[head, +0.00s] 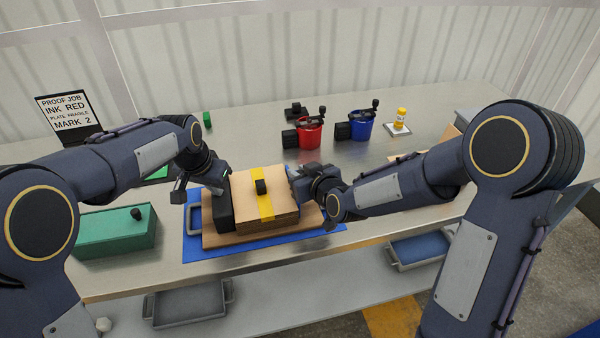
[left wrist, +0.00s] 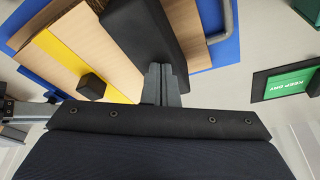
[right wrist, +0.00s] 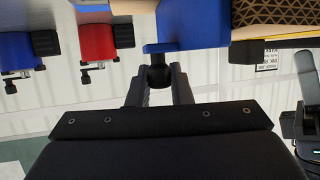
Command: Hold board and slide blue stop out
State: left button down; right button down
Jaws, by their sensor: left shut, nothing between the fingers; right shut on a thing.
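A wooden board (head: 240,238) lies on a blue mat (head: 190,252). On it sits a cardboard-coloured stack with a yellow strip (head: 265,206) and a black knob, and a black block (head: 223,210) at its left side. My left gripper (head: 215,183) is shut and empty at the black block; in the left wrist view its fingertips (left wrist: 161,78) meet the block's edge, though contact is unclear. My right gripper (right wrist: 158,86) is shut on the black knob (right wrist: 158,76) of the blue stop (right wrist: 185,46), beside the stack's right end. In the head view that gripper mostly hides the stop.
A green box (head: 110,235) stands left of the mat. Red (head: 309,134) and blue (head: 361,124) ink pots and a yellow bottle (head: 401,117) stand behind to the right. A sign (head: 66,115) stands at the back left. The table's front edge is close to the mat.

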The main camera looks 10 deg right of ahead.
pick_arm(q)
jog(key=shift+s+f, duration=0.15)
jog(key=shift+f, duration=0.25)
pick_arm(e)
jog(key=shift+d, duration=0.1)
pick_arm(q)
jog(key=shift+a, duration=0.15)
pick_arm(e)
jog(key=d, duration=0.6)
jog(key=shift+d, duration=0.4)
jog(key=c, duration=1.3)
grip_release()
jog(key=shift+d, duration=0.1)
jog(key=shift+s, duration=0.1)
jog(key=v, duration=1.2)
pick_arm(q)
jog(key=shift+r, duration=0.1)
pick_arm(e)
jog(key=shift+r, duration=0.15)
